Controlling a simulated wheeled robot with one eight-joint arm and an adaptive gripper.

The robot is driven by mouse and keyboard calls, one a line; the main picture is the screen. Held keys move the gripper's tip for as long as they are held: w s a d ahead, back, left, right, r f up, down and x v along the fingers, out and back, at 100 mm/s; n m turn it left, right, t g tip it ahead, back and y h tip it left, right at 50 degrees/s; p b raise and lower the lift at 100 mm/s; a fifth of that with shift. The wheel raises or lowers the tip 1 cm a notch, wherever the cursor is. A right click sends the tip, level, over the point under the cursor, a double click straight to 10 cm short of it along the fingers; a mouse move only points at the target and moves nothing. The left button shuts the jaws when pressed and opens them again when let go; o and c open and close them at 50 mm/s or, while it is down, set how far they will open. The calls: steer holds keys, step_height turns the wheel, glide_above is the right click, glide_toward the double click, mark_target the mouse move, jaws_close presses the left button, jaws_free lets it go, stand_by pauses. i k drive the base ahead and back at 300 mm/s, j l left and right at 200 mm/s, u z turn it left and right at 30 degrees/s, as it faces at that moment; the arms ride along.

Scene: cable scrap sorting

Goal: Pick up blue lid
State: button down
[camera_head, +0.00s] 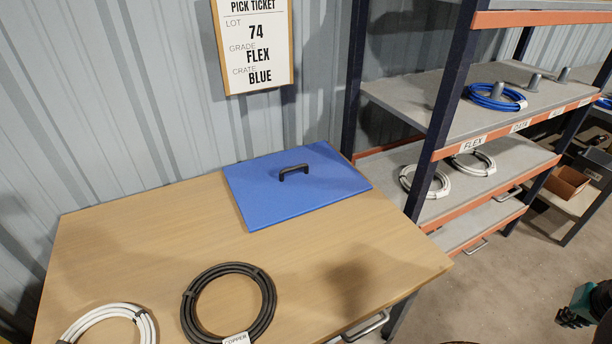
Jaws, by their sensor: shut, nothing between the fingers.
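The blue lid (270,205) is a flat square panel with a black arched handle (294,170) near its middle. It lies flat at the back right of the wooden table (150,230), close to the wall and the shelf post. Nothing touches its handle.
A black cable coil (228,272) tagged COPPER and a white coil (107,312) lie on the table's front part. A shelf rack (445,110) with blue and white coils stands right of the lid. A pick ticket (253,45) hangs behind. The table's middle is clear.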

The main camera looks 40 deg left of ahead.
mark_target(270, 190)
steer(key=l+u, duration=0.15)
steer(key=u, duration=0.3)
steer(key=k+l+u, duration=0.1)
steer(key=u, duration=0.4)
steer(key=k+l+u, duration=0.1)
steer(key=u, duration=0.35)
steer(key=k+u, duration=0.15)
steer(key=u, duration=0.3)
steer(key=l+u, duration=0.1)
steer(key=u, duration=1.45)
steer(key=i+l+u, duration=0.2)
steer(key=u, duration=0.25)
steer(key=i+l+u, duration=0.15)
steer(key=l+u, duration=0.15)
steer(key=u, duration=0.15)
steer(key=k+j, duration=0.45)
steer(key=k, duration=0.2)
steer(key=k+j+z, duration=0.1)
steer(key=z, duration=0.3)
steer(key=k+z, duration=0.25)
steer(key=z, duration=0.15)
steer(key=k+j+z, duration=0.1)
steer(key=z, duration=0.3)
steer(key=i+l+z, duration=0.15)
steer(key=z, duration=0.25)
steer(key=i+z, duration=0.35)
steer(key=k+l, duration=0.05)
steer(key=k, duration=0.05)
